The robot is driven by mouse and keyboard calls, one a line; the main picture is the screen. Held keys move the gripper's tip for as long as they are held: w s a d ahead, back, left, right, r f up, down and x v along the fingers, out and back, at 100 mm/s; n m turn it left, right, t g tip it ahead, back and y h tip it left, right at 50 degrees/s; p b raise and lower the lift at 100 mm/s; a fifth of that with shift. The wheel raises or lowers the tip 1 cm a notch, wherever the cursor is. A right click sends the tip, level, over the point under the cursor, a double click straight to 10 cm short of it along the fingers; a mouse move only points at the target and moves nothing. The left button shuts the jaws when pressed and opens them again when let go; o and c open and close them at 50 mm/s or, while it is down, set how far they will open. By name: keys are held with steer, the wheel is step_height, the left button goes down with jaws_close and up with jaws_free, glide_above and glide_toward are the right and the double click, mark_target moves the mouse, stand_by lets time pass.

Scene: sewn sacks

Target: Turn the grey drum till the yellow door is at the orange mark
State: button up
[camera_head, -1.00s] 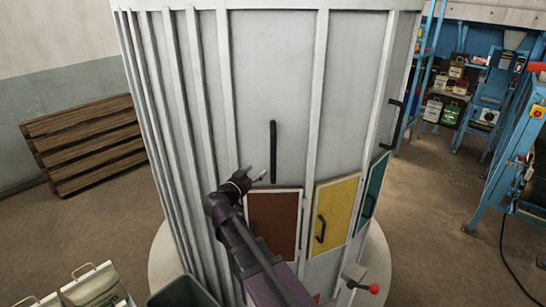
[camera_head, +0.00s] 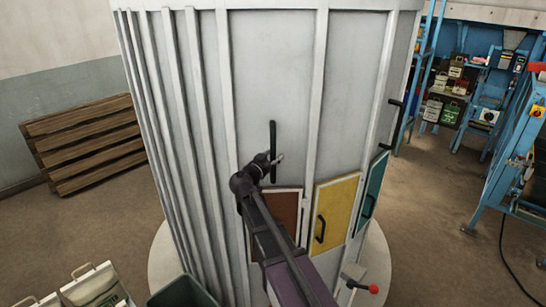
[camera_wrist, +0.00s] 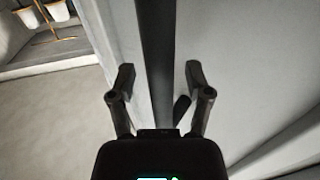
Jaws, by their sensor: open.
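The big grey drum (camera_head: 266,75) stands upright with ribs down its side. The yellow door (camera_head: 338,200) is low on its front, between a rust-brown door (camera_head: 290,206) and a teal door (camera_head: 374,188). A black upright bar handle (camera_head: 273,135) is fixed above the brown door. My gripper (camera_head: 277,160) is at the handle's lower part. In the wrist view, a dark bar (camera_wrist: 157,50) runs between my two open fingers (camera_wrist: 160,80), with space on both sides. My arm covers part of the brown door. I cannot make out the orange mark.
A lever with a red knob (camera_head: 373,289) is at the drum's base, right of my arm. Another black handle (camera_head: 398,108) is on the drum's right. A wooden slatted stack (camera_head: 85,145) stands left, sacks (camera_head: 95,288) and a green bin (camera_head: 182,293) front left, blue racks right.

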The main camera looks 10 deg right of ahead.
jaws_close()
steer(key=shift+a, duration=0.1)
